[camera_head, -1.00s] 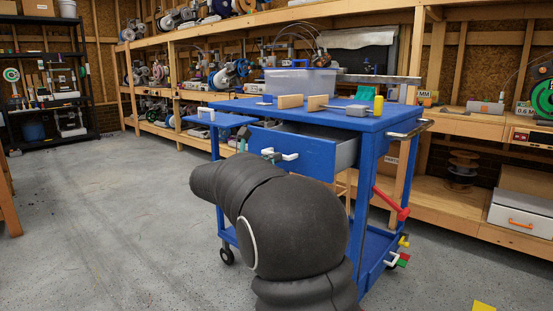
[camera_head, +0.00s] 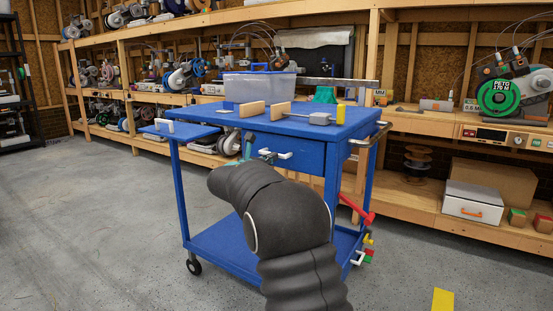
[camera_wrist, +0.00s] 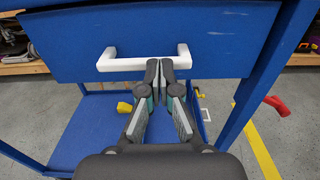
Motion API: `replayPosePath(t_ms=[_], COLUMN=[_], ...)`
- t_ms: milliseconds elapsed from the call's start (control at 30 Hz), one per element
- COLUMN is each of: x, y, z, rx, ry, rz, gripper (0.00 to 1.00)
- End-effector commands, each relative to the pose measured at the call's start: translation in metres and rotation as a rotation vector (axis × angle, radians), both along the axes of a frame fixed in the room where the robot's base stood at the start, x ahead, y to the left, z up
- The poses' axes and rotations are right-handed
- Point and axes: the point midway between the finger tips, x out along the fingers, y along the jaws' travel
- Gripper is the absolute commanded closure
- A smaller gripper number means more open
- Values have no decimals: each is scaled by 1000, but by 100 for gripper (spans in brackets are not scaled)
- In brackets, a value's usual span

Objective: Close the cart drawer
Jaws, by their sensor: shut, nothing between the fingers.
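The blue cart drawer (camera_head: 303,157) sits in the cart under its top, its front looking flush or nearly so; no open interior shows. Its white handle (camera_head: 283,155) faces my arm. In the wrist view the blue drawer front (camera_wrist: 215,35) fills the upper part, with the white bar handle (camera_wrist: 125,63) across it. My gripper (camera_wrist: 160,70) is shut and empty, its fingertips at the right half of the handle. I cannot tell whether they touch it. In the head view my arm hides most of the gripper.
The blue cart top (camera_head: 300,122) carries a clear bin (camera_head: 258,87), wooden blocks and a yellow cylinder (camera_head: 340,115). A side shelf (camera_head: 180,131) juts left. Red-handled tools hang at the right side. Wooden shelving stands behind; the floor at left is clear.

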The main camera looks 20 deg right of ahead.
Motion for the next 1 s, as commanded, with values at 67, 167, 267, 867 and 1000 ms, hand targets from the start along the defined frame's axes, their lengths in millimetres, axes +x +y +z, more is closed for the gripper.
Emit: replayPosePath(t_ms=[67, 167, 267, 867, 1000], x=[-1, -3, -8, -70, -77], y=[-1, 2, 8, 94, 102], z=[0, -1, 0, 0, 0], rx=[0, -1, -1, 0, 1], ry=[0, 1, -1, 0, -1], rz=[-2, -3, -5, -8, -7], gripper=[100, 100, 100, 100, 100])
